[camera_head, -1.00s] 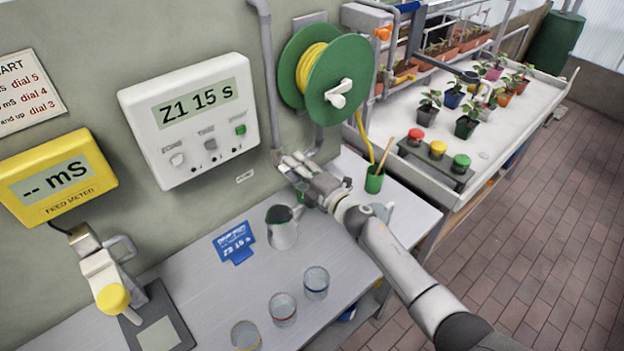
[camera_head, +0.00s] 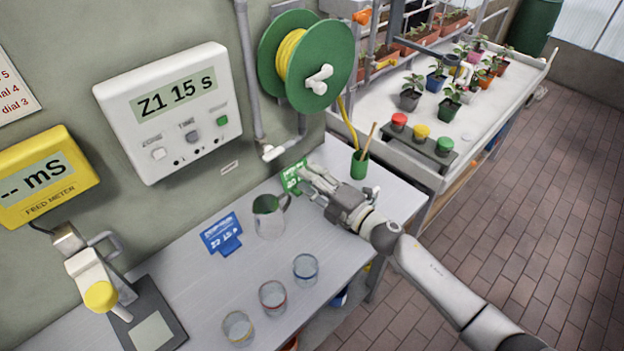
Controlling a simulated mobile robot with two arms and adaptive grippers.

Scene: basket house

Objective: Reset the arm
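My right arm comes in from the lower right. My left gripper does not show.
Several glasses, including one at the right (camera_head: 305,269), stand along the bench front. A green cup (camera_head: 360,164) with a stick is close behind the gripper. A wall controller (camera_head: 168,110) reads Z1 15 s. A hose reel (camera_head: 307,62) and grey tap (camera_head: 272,151) are above.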

